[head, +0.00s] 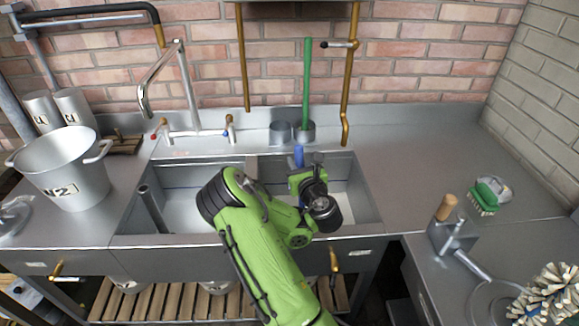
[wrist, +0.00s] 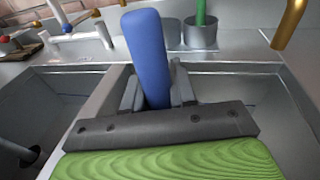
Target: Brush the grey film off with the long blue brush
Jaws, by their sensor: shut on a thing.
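The blue brush shows only its thick blue handle, in the wrist view (wrist: 147,55) and as a small blue tip in the head view (head: 299,155). My gripper, seen in the head view (head: 304,168) and the wrist view (wrist: 157,90), is shut on this handle, which stands nearly upright between the fingers. The brush's lower end and bristles are hidden behind the gripper. My gripper is over the right basin of the double sink (head: 360,200), near the divider. I cannot make out a grey film; my arm covers part of both basins.
A green stick (head: 307,85) stands in a metal cup behind the sink. Brass pipes (head: 346,100) and a tap (head: 180,80) rise at the back. A bucket (head: 70,175) is on the left; a green scrub brush (head: 487,196) lies on the right counter. The near-right counter holds a metal device (head: 452,235).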

